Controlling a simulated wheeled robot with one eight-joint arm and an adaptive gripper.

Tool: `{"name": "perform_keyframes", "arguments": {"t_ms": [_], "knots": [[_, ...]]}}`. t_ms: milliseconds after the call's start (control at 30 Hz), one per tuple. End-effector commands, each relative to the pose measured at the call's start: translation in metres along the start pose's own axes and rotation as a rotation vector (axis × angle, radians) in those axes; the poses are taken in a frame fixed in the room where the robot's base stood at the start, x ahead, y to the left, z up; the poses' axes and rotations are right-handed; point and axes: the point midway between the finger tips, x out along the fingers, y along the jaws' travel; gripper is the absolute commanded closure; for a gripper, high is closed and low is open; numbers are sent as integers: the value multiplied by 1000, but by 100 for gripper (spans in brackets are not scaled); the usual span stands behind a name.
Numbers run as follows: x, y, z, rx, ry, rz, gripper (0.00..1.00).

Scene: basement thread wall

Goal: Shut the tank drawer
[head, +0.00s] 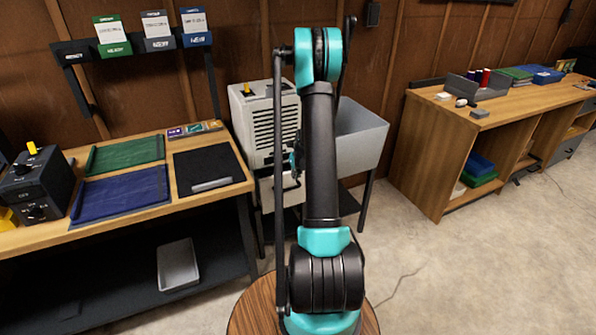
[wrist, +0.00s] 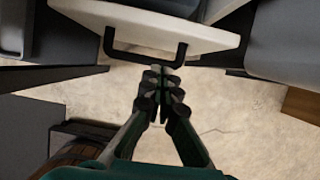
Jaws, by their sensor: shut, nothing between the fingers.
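The tank drawer (head: 289,189) is the pale lower part of the white dehumidifier (head: 262,118) in the head view. My arm covers part of it, so how far it stands out is hard to tell. In the wrist view its white front edge (wrist: 205,37) spans the top of the picture, with a black bar handle (wrist: 145,61) on it. My gripper (wrist: 166,72) is shut and empty. Its fingertips appear at the handle's lower bar, right of its middle; I cannot tell whether they touch. The gripper is mostly hidden behind my arm in the head view.
A grey sink-like tub (head: 362,135) stands close on the right of the dehumidifier. A workbench (head: 140,212) with mats stands on the left, with a grey tray (head: 178,266) on its lower shelf. A wooden bench (head: 425,155) is at right. The concrete floor (head: 460,265) between is mostly clear.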

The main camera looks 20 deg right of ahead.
Motion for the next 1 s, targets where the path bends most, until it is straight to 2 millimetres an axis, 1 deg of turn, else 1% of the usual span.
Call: {"name": "perform_keyframes", "arguments": {"t_ms": [33,67,133,300,467,833,933,1000], "knots": [[8,0,0,0,0,0,100],[12,0,0,0,0,0,100],[15,0,13,0,0,1,100],[22,1,30,-1,0,1,100],[24,0,36,0,0,0,100],[25,0,39,0,0,0,100],[29,0,49,0,0,0,100],[34,0,60,0,0,0,100]]}}
